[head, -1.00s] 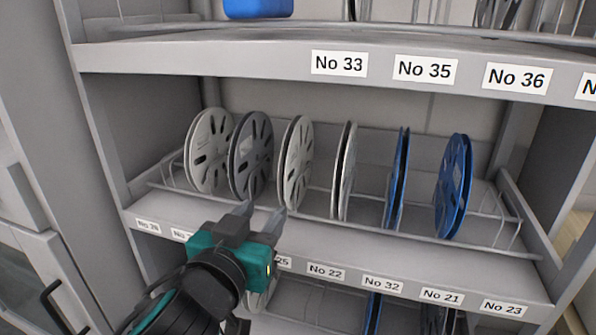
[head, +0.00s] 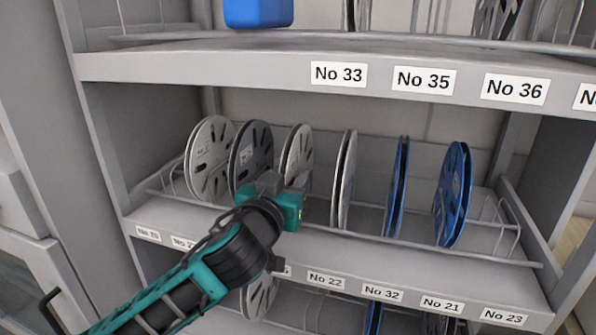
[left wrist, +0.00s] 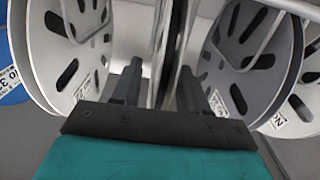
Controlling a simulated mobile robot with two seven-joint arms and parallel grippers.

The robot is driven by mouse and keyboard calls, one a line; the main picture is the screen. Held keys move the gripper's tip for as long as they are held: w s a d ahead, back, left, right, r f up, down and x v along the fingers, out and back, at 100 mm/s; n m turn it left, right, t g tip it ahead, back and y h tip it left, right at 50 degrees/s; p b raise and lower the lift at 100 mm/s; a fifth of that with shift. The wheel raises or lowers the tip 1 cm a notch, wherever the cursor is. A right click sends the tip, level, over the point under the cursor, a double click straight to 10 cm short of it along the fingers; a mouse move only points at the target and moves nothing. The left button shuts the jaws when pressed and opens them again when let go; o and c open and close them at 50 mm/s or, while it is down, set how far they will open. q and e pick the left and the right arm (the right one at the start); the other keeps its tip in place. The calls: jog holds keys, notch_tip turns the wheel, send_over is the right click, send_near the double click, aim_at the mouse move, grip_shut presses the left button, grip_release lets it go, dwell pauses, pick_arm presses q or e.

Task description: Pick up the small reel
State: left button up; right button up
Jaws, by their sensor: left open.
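Several reels stand upright in the wire rack of the middle shelf, and I cannot tell by size which is the small one. A light grey reel (head: 297,150), third from the left, has its lower part hidden behind my left gripper (head: 284,182). In the left wrist view this reel shows edge-on (left wrist: 172,62) between the two fingers of the left gripper (left wrist: 160,84). The fingers are open, one on each side of it; contact is not clear. My right gripper is not in view.
A dark grey reel (head: 250,155) and a pale reel (head: 209,158) stand close on the left. Another pale reel (head: 344,180) and two blue reels, one at the right (head: 452,195), stand on the right. The upper shelf edge (head: 200,65) lies above.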

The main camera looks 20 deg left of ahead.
pick_arm(q)
jog(key=shift+w, duration=0.65)
jog(key=shift+c, duration=0.3)
grip_shut()
jog(key=shift+r, duration=0.15)
